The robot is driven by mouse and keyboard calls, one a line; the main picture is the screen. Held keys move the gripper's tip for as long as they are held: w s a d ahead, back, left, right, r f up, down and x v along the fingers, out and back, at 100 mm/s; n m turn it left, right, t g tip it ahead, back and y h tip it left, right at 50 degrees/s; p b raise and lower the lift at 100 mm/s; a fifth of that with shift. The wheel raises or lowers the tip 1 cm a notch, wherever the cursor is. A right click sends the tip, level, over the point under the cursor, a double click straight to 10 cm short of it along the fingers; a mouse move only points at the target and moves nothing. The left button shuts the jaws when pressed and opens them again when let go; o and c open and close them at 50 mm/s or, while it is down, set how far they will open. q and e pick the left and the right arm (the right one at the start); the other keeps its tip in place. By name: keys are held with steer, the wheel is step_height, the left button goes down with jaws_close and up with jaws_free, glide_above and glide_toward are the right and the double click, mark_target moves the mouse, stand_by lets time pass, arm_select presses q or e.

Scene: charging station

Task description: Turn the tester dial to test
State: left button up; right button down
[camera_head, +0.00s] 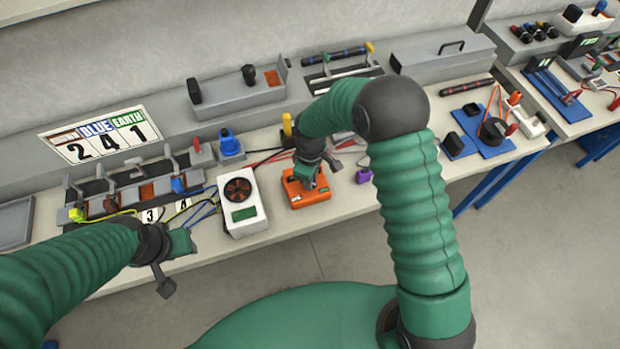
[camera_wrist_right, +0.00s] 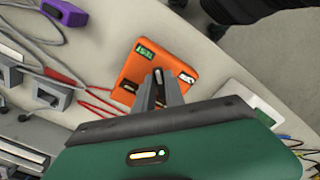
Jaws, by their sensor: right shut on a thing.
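The orange tester (camera_head: 307,198) lies on the bench in front of me, and it also shows in the right wrist view (camera_wrist_right: 133,68) with a green "TEST" label near its top left corner. My right gripper (camera_head: 309,181) is over the tester, with its fingers (camera_wrist_right: 157,92) shut on the tester's dial. The dial is mostly hidden by the fingers, so its exact setting cannot be read. My left gripper (camera_head: 180,262) hangs empty at the bench's front edge, away from the tester; its finger opening is unclear.
A terminal rack with wires (camera_head: 130,190) is at the left, below a number sign (camera_head: 101,137).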

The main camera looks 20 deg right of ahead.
stand_by(0.3)
steer(key=c, duration=1.4)
jaws_free()
steer(key=shift+a, duration=0.1)
step_height(320, 180, up, 17)
steer(key=b, duration=0.1)
steer(key=shift+s+f, duration=0.1)
steer(key=shift+f, duration=0.05)
